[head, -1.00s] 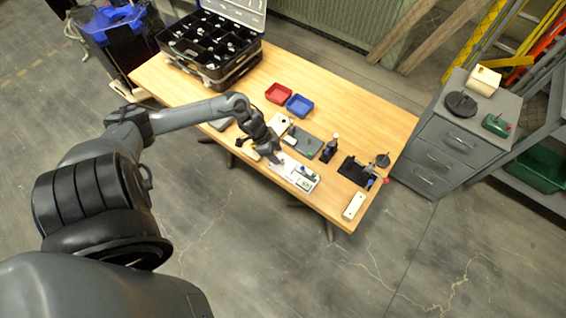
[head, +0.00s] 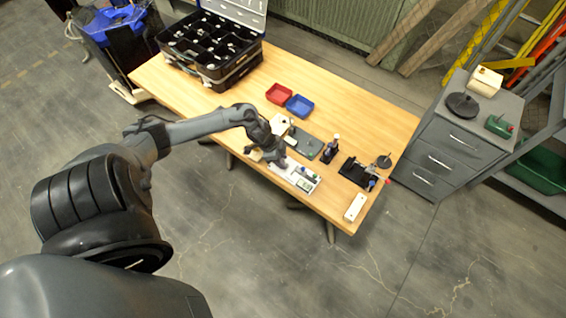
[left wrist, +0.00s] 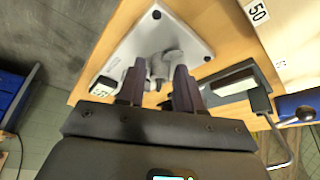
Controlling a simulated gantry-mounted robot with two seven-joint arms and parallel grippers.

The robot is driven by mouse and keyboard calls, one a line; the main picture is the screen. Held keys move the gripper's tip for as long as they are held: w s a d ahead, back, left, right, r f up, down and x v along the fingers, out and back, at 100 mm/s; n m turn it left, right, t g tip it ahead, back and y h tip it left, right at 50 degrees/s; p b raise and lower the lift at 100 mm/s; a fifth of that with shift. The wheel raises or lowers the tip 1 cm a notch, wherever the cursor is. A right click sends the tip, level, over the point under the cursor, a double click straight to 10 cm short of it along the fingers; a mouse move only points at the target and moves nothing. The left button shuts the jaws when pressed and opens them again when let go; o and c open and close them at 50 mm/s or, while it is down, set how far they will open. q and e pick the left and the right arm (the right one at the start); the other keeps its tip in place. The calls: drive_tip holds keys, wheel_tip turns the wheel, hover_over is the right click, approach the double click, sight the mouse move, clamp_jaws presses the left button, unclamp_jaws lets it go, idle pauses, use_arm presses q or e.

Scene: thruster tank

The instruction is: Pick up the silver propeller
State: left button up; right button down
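The silver propeller (left wrist: 167,62) is a grey, lobed piece on a white plate-like device (left wrist: 192,33) in the left wrist view. My left gripper (left wrist: 158,80) has its two dark fingers apart, on either side of the propeller's near part. I cannot tell whether they touch it. In the head view my left gripper (head: 281,163) points down over the white device (head: 303,181) near the table's front edge and hides the propeller. My right gripper is not in view.
On the wooden table (head: 345,108) are a black compartment case (head: 212,45), a red tray (head: 279,94), a blue tray (head: 299,105), a dark green mat (head: 307,146) and a black stand (head: 356,172). A grey drawer cabinet (head: 440,160) stands at right.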

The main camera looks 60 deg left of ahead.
use_arm(q)
clamp_jaws()
drive_tip(key=shift+r, duration=0.1)
drive_tip(key=shift+r, duration=0.75)
wheel_tip(320, 180, up, 16)
drive_tip(key=p, duration=0.3)
drive_tip(key=shift+r, duration=0.2)
